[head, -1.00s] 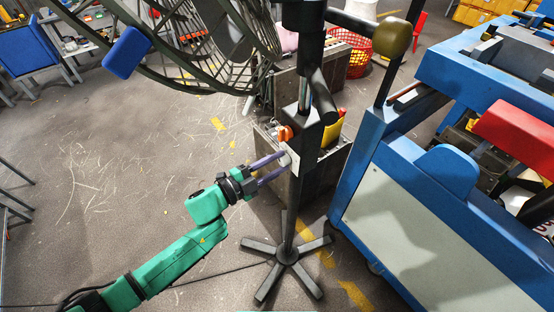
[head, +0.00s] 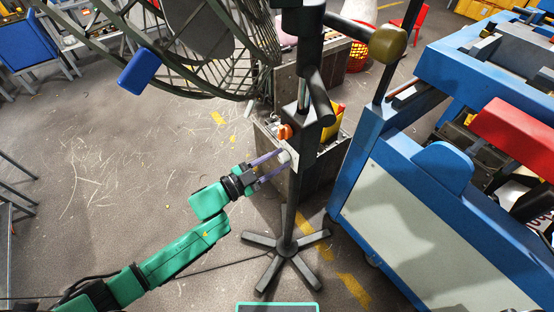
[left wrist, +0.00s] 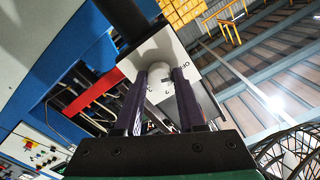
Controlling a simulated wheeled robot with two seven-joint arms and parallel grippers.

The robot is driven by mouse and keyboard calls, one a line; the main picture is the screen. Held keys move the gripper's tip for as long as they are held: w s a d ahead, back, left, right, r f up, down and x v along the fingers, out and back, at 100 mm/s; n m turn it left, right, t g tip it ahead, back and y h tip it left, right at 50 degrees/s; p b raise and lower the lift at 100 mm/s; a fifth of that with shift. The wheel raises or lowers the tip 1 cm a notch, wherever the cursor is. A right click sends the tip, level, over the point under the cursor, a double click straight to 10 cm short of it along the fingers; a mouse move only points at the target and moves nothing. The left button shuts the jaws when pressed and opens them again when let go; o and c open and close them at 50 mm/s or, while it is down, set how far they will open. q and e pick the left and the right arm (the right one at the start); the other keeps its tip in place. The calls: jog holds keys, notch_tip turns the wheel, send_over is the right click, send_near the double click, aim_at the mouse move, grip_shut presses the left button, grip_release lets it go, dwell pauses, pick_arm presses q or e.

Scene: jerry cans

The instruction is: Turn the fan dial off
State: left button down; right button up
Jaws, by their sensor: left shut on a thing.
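The fan (head: 215,50) stands on a dark pole (head: 297,185) with a star-shaped foot. A white plate (head: 291,158) with the pale round dial (head: 284,156) is on the pole. My left gripper (head: 279,158) reaches in from the left, its two purple fingers around the dial. In the left wrist view the dial (left wrist: 158,82) sits between the fingers (left wrist: 153,105), which are shut on it. Dark lettering shows on the plate (left wrist: 190,70) behind it, partly hidden by the fingers. I cannot read the dial's setting. My right gripper is not in view.
A blue machine (head: 390,190) with a pale side panel stands close to the right of the pole. A crate (head: 325,175) with tools is behind the pole. A blue block-like part (head: 139,69) hangs at the fan cage.

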pick_arm(q)
jog(key=shift+f, duration=0.1)
jog(key=c, duration=0.5)
grip_release()
jog(key=b+v, duration=0.3)
jog(key=v, duration=1.1)
jog(key=shift+s+a, duration=0.25)
